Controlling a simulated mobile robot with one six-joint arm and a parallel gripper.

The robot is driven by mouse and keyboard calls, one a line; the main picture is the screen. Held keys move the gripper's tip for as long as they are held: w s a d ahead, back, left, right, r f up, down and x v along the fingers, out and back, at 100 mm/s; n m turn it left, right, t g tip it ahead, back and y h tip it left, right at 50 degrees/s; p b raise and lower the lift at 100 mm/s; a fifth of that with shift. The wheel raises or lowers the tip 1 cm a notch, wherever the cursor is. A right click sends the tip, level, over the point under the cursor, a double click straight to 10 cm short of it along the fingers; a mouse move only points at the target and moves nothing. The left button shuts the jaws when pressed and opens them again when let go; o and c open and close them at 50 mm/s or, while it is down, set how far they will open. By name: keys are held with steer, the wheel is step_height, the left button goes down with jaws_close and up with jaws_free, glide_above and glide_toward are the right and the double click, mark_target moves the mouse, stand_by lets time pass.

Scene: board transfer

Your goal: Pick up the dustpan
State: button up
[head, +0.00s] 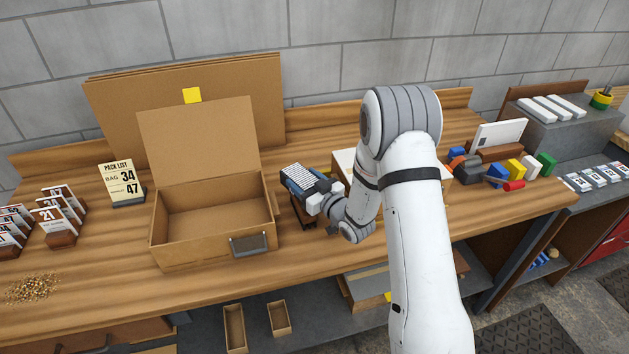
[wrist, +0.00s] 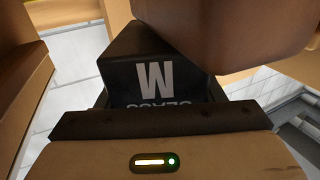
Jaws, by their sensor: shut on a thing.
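My gripper (head: 308,199) is low over the bench just right of the open cardboard box, at a blue thing with a white ribbed top (head: 297,177). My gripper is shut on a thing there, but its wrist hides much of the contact. The wrist view shows a dark block with a white letter M (wrist: 155,78) close ahead, and a brown rounded shape covers its upper right. I cannot tell whether this is the blue thing. I cannot make out a dustpan for sure.
Small loose bits (head: 32,288) lie at the bench's left front. Colored blocks (head: 515,168) and a white tablet-like panel (head: 499,134) stand to the right.

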steer(key=shift+f, duration=0.25)
steer(key=o, duration=1)
